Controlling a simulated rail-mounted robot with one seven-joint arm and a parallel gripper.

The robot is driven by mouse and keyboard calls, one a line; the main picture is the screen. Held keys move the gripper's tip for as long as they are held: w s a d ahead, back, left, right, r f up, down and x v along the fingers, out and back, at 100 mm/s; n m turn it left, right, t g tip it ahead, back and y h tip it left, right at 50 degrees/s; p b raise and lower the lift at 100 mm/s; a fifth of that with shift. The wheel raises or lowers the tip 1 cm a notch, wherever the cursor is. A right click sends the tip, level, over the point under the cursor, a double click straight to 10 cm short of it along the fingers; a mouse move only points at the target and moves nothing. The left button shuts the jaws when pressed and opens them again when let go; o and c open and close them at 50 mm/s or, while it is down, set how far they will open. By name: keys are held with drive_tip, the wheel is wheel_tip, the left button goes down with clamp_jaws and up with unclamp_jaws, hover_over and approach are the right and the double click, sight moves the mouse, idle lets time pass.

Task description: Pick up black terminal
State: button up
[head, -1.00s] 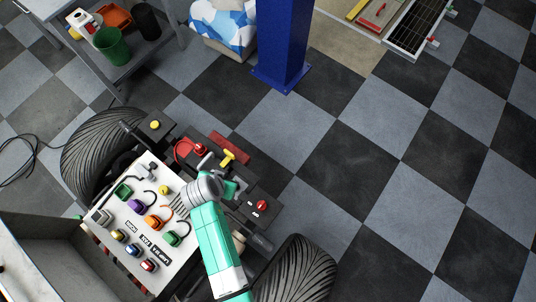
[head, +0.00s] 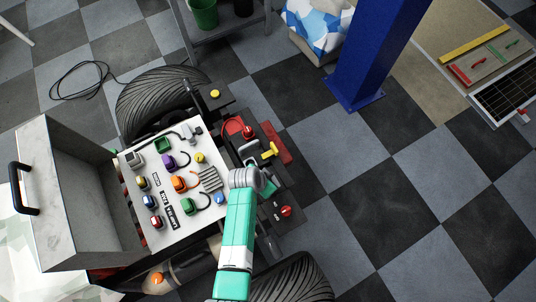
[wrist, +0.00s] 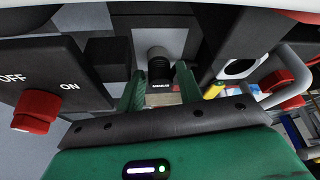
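The black terminal (wrist: 160,69) is a short dark cylinder with a small pale label, joined to a grey round end, in the wrist view. My gripper (wrist: 160,84) points at it with its two green fingers apart, one on each side. Small gaps show between the fingers and the terminal, so it does not look clamped. How far the fingertips reach past it is hard to tell. In the head view my arm's grey wrist covers this spot, and I cannot make out the terminal there.
A red knob (wrist: 35,110) on an ON/OFF box is left of my gripper; the knob also shows in the head view (head: 286,211). A grey curved handle (wrist: 292,72) is at right. The panel of coloured connectors (head: 157,178) lies left of my arm, between two tyres (head: 165,98).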

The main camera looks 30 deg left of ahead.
clamp_jaws()
wheel_tip(320, 180, up, 10)
drive_tip(key=p, duration=0.3)
drive_tip(key=shift+r+p, duration=0.1)
drive_tip(key=shift+p, duration=0.2)
drive_tip(key=a+n+p, duration=0.1)
drive_tip(key=n, duration=0.1)
drive_tip(key=a+r+n+y+p, duration=0.1)
drive_tip(key=n, duration=0.1)
drive_tip(key=w+a+r+n+y+p, duration=0.1)
drive_tip(key=shift+a+n+p, duration=0.1)
drive_tip(key=shift+n+p, duration=0.25)
drive_tip(key=shift+n, duration=0.05)
